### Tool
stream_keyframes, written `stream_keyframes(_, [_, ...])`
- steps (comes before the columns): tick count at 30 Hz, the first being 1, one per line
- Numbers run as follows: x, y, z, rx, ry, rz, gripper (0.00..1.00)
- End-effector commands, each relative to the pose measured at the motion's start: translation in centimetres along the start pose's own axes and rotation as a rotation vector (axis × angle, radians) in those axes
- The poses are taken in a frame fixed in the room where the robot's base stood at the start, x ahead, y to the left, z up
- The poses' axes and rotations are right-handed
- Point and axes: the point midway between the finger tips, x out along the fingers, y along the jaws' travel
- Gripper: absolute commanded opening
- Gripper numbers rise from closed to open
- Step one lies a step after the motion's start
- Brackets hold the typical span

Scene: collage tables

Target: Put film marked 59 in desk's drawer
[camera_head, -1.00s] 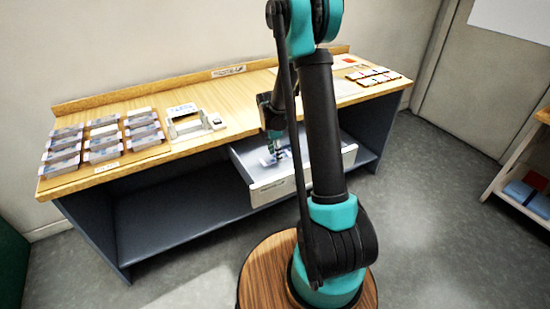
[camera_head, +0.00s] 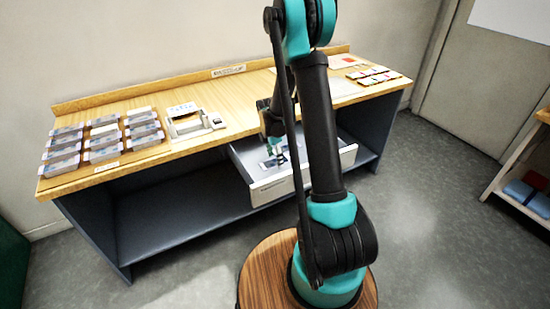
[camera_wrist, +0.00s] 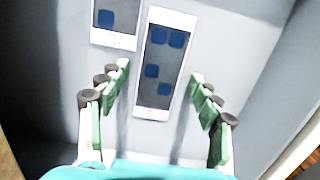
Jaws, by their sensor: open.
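The desk's drawer (camera_head: 272,190) is pulled open below the desk top. In the wrist view, two films lie flat on its grey floor (camera_wrist: 230,40). One film (camera_wrist: 161,66), white-edged with a dark face and several blue squares, lies between and beyond my fingers. The other film (camera_wrist: 114,20) lies to its left, cut off by the frame's top edge. No number is readable on either. My gripper (camera_wrist: 158,108) is open, with nothing held between its fingers. In the head view my gripper (camera_head: 275,147) is over the drawer, partly hidden by my arm.
Several stacked film trays (camera_head: 103,136) stand on the left of the desk top (camera_head: 240,95). A white device (camera_head: 192,122) stands right of them. Several small red-and-white pieces (camera_head: 373,75) lie at the right end. A shelf (camera_head: 525,195) with boxes is at the far right.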

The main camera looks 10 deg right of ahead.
Motion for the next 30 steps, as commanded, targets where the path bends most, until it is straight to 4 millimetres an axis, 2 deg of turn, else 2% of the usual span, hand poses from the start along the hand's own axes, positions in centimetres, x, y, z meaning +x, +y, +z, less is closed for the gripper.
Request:
stream_keyframes(7, [-1.8,0.0,0.0,0.000,0.000,0.000,0.64])
stream_keyframes(21, [-10.3,0.0,0.0,-0.001,0.000,0.000,0.64])
stream_keyframes(27, [-12.1,-0.1,0.0,0.003,0.000,0.000,0.64])
stream_keyframes(30, [-12.6,-0.8,0.0,0.049,0.002,0.010,0.64])
